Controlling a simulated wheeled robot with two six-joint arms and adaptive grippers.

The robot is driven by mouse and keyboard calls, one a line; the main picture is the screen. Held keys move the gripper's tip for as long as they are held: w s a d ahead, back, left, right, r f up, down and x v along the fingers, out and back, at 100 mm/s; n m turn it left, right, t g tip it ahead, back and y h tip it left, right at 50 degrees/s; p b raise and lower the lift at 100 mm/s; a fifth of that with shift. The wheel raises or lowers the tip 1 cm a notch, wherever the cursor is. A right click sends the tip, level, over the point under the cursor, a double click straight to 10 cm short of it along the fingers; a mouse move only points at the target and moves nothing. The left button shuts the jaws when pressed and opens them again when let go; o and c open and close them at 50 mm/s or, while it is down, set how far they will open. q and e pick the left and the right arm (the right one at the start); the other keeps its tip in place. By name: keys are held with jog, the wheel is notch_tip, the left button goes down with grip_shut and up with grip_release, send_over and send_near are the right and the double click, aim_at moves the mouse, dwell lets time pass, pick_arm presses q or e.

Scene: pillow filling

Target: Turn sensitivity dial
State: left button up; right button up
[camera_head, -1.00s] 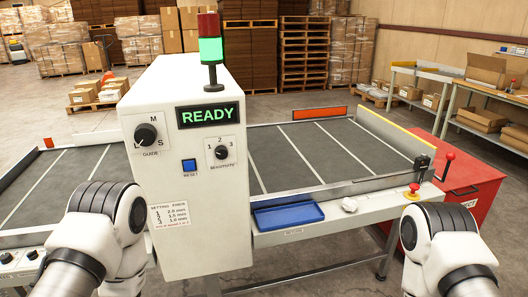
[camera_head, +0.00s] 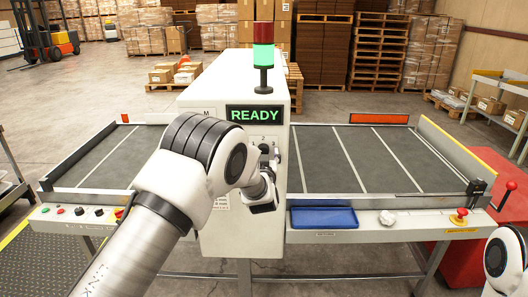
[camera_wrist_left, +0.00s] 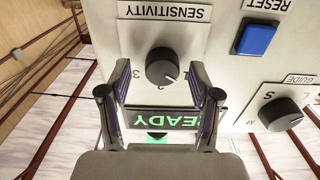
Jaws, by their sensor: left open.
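The sensitivity dial (camera_wrist_left: 161,68) is a round black knob on the white panel of the machine (camera_head: 243,235). It appears upside down in the left wrist view, with a 3 on one side and a partly covered 1 on the other. My left gripper (camera_wrist_left: 161,94) is open, its two fingers apart on either side of the dial's lower edge in the picture; I cannot tell if they touch it. In the head view the left gripper (camera_head: 270,168) is in front of the panel, and my arm hides much of the panel. My right gripper is out of view.
The blue reset button (camera_wrist_left: 256,39) and the guide dial (camera_wrist_left: 281,114) are close beside in the wrist view. The lit READY display (camera_head: 254,115) is above the sensitivity dial. A blue tray (camera_head: 323,217) and a red emergency button (camera_head: 459,214) are on the right ledge.

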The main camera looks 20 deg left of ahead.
pick_arm(q)
jog(key=shift+w+a, duration=0.15)
jog(key=shift+a, duration=0.05)
jog(key=c, duration=1.1)
jog(key=shift+c, duration=0.2)
